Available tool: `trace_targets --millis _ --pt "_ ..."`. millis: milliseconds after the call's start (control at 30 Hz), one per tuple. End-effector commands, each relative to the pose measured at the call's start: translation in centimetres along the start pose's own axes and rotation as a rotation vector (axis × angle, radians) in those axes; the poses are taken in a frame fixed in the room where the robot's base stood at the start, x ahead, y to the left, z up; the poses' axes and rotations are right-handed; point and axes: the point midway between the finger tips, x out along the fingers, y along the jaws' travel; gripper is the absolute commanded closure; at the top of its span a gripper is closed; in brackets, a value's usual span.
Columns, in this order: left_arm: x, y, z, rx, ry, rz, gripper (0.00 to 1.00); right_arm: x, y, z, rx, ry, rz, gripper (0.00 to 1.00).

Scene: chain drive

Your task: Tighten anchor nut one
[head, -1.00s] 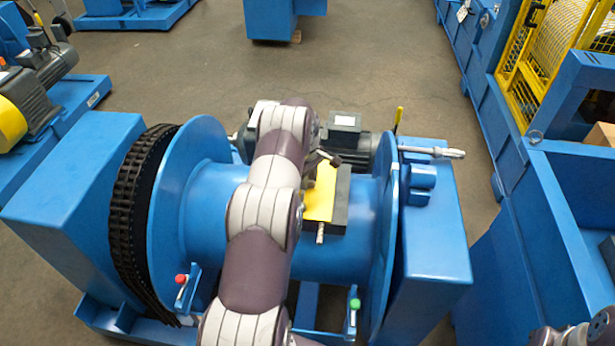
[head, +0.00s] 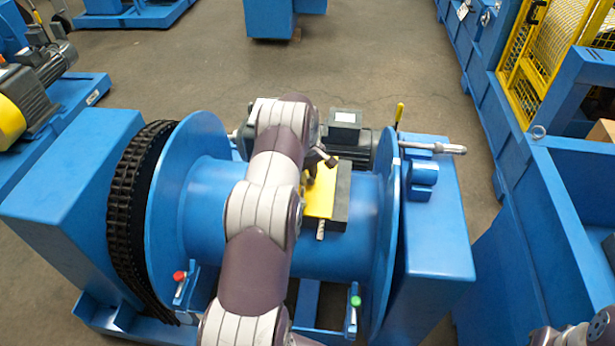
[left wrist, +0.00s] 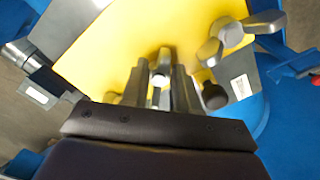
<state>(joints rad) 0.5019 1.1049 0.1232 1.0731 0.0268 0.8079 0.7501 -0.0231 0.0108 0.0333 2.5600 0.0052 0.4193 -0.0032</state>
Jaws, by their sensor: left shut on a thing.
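A yellow plate (head: 320,192) with a dark block beside it sits on top of the blue drum (head: 215,190); the plate fills much of the left wrist view (left wrist: 120,50). My left gripper (left wrist: 160,88) is over the plate, its fingers shut on a grey metal nut (left wrist: 162,62), which they partly hide. Another grey nut with wing-like arms (left wrist: 228,38) stands on the plate to the right, apart from the fingers. I cannot tell by any marking which is nut one. In the head view my left arm covers the fingers. My right gripper is out of view.
A black chain (head: 130,205) wraps the drum's left end. A motor (head: 345,140) stands behind the drum. A silver handle (head: 435,148) lies on the right housing. Red (head: 179,276) and green (head: 355,301) knobs are in front.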

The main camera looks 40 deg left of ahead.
Motion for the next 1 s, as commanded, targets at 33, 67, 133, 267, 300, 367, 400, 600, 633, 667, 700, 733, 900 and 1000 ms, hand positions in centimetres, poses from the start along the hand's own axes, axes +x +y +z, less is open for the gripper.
trace_targets --millis 33,67,133,267,300,367,400,600,633,667,700,733,900,1000 --pt "0.2 0.0 -0.1 0.039 0.002 0.001 1.0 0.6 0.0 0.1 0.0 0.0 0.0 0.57" --pt "0.2 0.0 -0.1 0.067 0.003 0.001 1.0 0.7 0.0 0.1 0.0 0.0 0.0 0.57" --pt "0.2 0.0 -0.1 0.135 0.003 -0.001 1.0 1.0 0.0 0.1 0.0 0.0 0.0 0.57" --pt "0.1 -0.1 -0.1 0.258 0.002 -0.006 1.0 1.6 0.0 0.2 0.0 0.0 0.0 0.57" --pt "0.1 -0.2 -0.1 0.297 0.003 -0.006 1.0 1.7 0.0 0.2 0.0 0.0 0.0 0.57" --pt "0.1 -0.2 -0.1 0.354 0.003 -0.008 1.0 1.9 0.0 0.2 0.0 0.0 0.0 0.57" --pt "0.1 -0.2 -0.1 0.392 0.004 -0.009 1.0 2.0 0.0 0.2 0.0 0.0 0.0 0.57" --pt "0.0 -0.3 -0.2 0.582 0.004 -0.015 1.0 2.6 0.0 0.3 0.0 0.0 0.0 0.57" --pt "0.0 -0.3 -0.2 0.61 0.004 -0.016 1.0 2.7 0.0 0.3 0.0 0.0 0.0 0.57" --pt "0.0 -0.4 -0.2 0.639 0.004 -0.017 1.0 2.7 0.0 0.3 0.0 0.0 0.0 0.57" --pt "0.0 -0.4 -0.3 0.677 0.004 -0.018 1.0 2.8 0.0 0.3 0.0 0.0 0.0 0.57" --pt "0.0 -0.4 -0.3 0.705 0.004 -0.019 1.0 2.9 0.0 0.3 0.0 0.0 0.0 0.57" --pt "-0.1 -0.5 -0.4 0.866 0.005 -0.023 1.0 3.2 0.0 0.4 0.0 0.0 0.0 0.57" --pt "-0.1 -0.5 -0.5 0.961 0.006 -0.025 1.0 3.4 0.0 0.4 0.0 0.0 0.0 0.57"
